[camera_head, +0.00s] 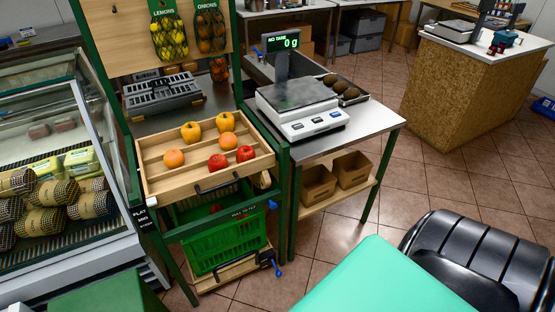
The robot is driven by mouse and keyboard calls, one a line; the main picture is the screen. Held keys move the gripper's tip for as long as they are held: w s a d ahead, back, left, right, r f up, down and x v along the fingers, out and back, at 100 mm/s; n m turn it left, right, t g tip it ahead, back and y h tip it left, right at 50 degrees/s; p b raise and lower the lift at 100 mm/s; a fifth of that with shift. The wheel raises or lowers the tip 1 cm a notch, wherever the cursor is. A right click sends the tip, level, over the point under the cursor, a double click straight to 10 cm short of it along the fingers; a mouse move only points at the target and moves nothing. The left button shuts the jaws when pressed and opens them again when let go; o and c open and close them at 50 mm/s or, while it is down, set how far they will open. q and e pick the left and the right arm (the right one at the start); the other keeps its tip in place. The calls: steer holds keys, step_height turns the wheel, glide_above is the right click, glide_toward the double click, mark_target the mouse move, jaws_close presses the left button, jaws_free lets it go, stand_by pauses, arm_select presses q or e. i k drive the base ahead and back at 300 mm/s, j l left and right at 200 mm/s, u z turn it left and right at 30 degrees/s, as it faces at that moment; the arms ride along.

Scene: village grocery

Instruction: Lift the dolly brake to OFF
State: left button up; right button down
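A low wooden dolly (230,274) stands on the floor beneath a green crate (222,243), under the wooden produce stand. At its front right corner is a black fitting with a blue lever (275,268), which seems to be the brake. The lever's blue end points down toward the floor. No ON or OFF marking can be read there. A second blue handle (272,204) sits higher, at the right end of the "PULL TO TILT" bar. Neither of my grippers is in view.
Above is a wooden tray (170,189) of fruit with a dark handle. A table (365,130) with a scale (300,103) stands at right; a glass display case (60,130) is at left. Tiled floor (335,235) is open in front of the table.

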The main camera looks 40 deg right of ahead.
mark_target(279, 273)
steer(key=l, duration=0.6)
steer(key=k+l, duration=0.1)
steer(key=l, duration=0.55)
steer(key=l+u, duration=0.1)
steer(key=l, duration=0.5)
steer(key=k, duration=0.05)
